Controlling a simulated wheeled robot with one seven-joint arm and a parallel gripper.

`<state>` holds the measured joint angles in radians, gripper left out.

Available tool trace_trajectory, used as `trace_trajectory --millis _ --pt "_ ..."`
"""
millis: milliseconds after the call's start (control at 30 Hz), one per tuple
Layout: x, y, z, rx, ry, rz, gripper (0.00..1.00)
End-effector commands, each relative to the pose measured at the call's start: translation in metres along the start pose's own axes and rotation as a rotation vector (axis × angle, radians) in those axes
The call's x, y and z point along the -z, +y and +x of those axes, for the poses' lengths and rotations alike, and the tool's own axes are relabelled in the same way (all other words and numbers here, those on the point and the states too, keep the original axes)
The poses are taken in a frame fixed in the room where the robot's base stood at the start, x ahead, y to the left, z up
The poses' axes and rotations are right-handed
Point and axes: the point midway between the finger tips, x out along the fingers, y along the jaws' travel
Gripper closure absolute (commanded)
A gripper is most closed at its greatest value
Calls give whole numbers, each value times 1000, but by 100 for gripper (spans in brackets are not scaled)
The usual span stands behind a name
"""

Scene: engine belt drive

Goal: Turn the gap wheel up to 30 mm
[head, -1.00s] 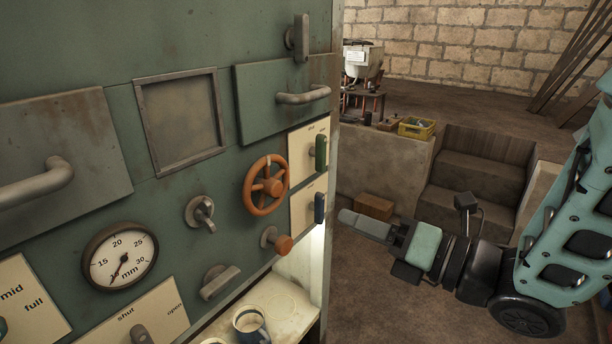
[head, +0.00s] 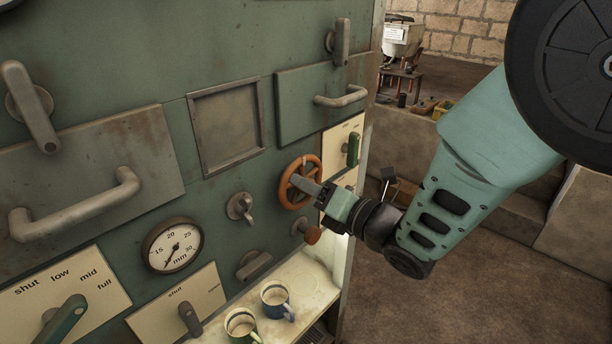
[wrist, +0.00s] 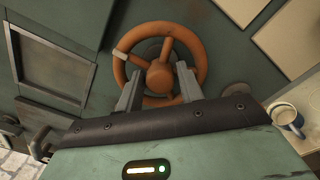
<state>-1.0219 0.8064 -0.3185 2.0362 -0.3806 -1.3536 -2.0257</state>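The orange gap wheel (head: 293,172), with spokes and a round hub, is on the green panel. A pale band on its rim shows at the upper left in the wrist view (wrist: 120,55). My gripper (head: 300,183) is at the front of the wheel. In the wrist view its two fingers (wrist: 158,88) are apart, either side of and below the hub, over the lower rim. I cannot tell whether they touch the wheel. The mm gauge (head: 173,245) has its needle pointing down-left, below the 15 mark.
An orange knob (head: 312,235) is just below my gripper. A grey latch (head: 241,207) and handle (head: 254,265) are left of it. Two mugs (head: 276,300) stand on the shelf (head: 312,285). A lever plate (head: 345,135) is to the right.

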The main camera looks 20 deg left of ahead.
Motion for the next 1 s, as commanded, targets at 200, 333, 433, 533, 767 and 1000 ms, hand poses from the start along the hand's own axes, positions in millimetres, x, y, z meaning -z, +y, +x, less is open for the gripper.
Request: trace_trajectory --millis 200,333,433,533,767,1000 --pt "0 0 11 2 0 1 63" --pt "0 -1 12 1 0 1 63" --pt "0 -1 12 1 0 1 63" --pt "0 -1 11 1 0 1 88" --pt "0 -1 11 1 0 5 95" --pt "2 -3 11 0 -2 69 95"
